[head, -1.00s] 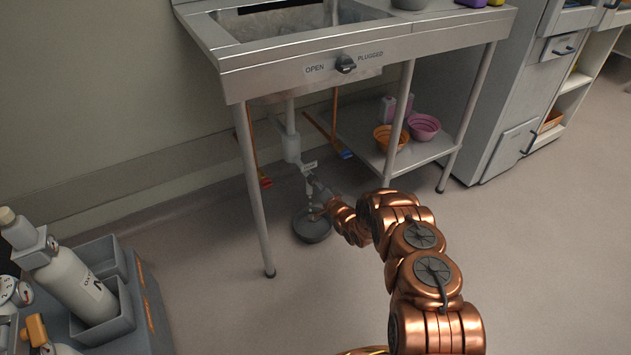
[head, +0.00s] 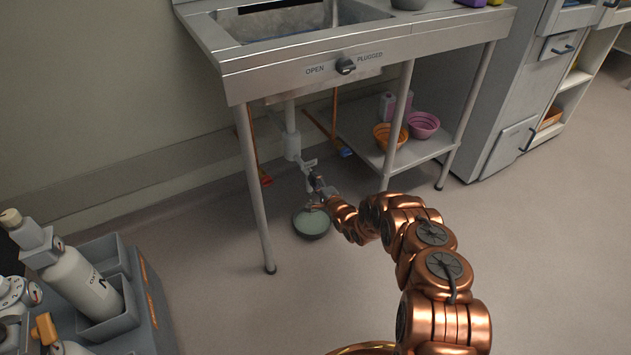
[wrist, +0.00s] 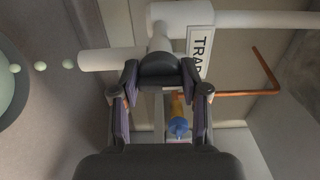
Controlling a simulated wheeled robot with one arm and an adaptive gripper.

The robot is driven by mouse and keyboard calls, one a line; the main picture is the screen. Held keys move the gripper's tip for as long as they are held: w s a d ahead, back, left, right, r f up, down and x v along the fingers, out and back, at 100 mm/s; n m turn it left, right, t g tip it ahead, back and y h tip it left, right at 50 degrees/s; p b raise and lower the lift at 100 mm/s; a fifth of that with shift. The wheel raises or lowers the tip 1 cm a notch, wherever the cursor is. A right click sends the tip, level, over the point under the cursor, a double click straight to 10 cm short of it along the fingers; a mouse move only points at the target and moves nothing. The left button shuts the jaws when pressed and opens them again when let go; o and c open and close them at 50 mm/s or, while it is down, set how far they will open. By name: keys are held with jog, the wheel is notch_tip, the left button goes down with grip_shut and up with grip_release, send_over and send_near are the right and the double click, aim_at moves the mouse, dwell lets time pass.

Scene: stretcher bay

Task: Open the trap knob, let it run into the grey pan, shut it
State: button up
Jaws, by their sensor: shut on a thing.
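The trap knob (wrist: 160,68) is dark and sits at the joint of white pipes, beside a white label (wrist: 199,42) reading "TRAP". My gripper (wrist: 160,90) is shut on the knob, with a finger on each side; my gripper is small in the head view (head: 320,191). Pale green drops (wrist: 41,66) fall in a line from the open end of the white spout (wrist: 95,61). The grey pan (head: 312,236) stands on the floor under the trap and holds pale green liquid (head: 311,222). The pan's edge also shows at the left of the wrist view.
The steel sink (head: 300,52) with its OPEN/PLUGGED dial (head: 345,66) is above. A sink leg (head: 257,195) stands left of the pan. An orange bowl (head: 389,137) and a pink bowl (head: 423,126) are on the low shelf. The floor in front is clear.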

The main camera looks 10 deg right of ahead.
dwell(0.3)
jog(key=o, duration=1.1)
jog(key=shift+s, duration=0.1)
jog(key=shift+v, duration=5.95)
